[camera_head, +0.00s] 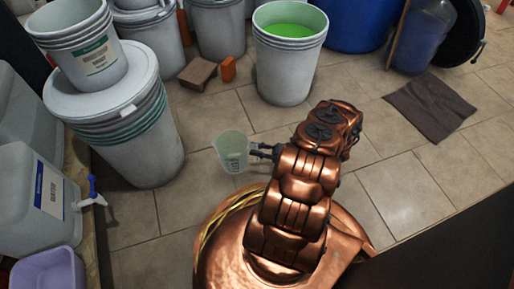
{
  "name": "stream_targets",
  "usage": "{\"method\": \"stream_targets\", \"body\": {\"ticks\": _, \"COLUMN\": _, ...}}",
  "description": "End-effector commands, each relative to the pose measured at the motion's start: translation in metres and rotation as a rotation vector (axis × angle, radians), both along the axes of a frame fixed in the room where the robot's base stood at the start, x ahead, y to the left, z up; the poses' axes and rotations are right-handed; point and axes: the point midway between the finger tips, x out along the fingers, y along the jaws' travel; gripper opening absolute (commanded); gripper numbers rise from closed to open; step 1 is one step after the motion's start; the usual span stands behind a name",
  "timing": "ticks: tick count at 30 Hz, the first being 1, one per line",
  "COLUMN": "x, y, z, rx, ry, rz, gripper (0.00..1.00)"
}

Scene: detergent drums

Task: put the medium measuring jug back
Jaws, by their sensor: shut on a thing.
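The measuring jug (232,150) is a small translucent cup with dark markings and a faint green tint. It is held above the tiled floor in the middle of the view. My gripper (256,151) is shut on the jug at its right side, and my copper arm reaches in from the lower right. The fingertips are small and dark, and part of the grip is hidden by the jug and arm. No other measuring jug is clearly visible, so I cannot compare sizes.
An open drum of green liquid (289,50) stands behind the jug. A lidded drum (120,120) with a bucket (88,50) on top stands left. A container with a blue tap (45,205) and a purple tub (48,272) are lower left. A dark mat (430,107) lies right.

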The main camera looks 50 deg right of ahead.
Motion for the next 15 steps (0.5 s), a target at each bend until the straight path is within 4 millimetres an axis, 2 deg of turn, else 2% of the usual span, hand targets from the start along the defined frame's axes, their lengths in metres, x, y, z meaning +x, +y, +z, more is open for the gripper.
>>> {"method": "stream_targets", "body": {"ticks": 6, "x": -0.001, "y": 0.0, "z": -0.023, "rx": 0.001, "ry": 0.001, "rz": -0.002, "gripper": 0.0}}
{"method": "stream_targets", "body": {"ticks": 15, "x": -0.001, "y": 0.0, "z": -0.047, "rx": -0.002, "ry": 0.001, "rz": -0.002, "gripper": 0.0}}
